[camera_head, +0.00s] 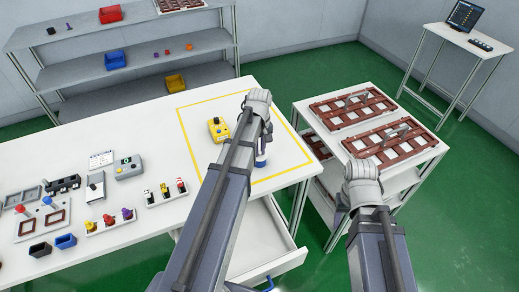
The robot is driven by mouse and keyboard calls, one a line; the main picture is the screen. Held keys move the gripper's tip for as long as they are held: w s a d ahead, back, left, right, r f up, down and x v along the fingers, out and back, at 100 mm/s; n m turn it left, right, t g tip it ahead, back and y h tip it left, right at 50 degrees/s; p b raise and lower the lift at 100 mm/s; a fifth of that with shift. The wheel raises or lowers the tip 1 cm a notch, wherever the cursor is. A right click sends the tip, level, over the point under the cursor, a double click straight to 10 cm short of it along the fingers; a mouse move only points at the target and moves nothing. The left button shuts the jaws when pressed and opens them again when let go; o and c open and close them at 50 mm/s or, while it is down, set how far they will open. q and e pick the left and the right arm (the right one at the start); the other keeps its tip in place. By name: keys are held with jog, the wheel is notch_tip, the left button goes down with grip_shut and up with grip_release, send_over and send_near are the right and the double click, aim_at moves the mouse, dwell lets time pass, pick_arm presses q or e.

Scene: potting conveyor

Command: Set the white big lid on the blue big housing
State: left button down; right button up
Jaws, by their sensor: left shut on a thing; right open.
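My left gripper (263,148) points down over the right part of the white table, inside the yellow outline. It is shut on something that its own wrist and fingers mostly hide. A small blue round piece (261,163) shows right at or below its fingertips. It may be the blue big housing; I cannot tell whether it is held or stands on the table. I cannot make out the white big lid. My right gripper (343,207) is open beside the cart, right of the table, its fingers largely hidden by the wrist.
A yellow box with buttons (218,130) stands left of my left gripper. Small parts and fixtures fill the table's left side, including a blue bin (65,241). A drawer (265,245) sticks out in front. A cart (428,158) with brown racks (390,143) stands at right.

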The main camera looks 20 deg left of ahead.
pick_arm(q)
jog(key=shift+f, duration=0.2)
jog(key=c, duration=0.8)
grip_release()
jog(key=shift+o, duration=0.2)
jog(key=shift+r, duration=0.15)
notch_tip(320, 180, up, 8)
jog(key=p, duration=0.7)
jog(key=shift+p, duration=0.35)
jog(key=shift+f, duration=0.2)
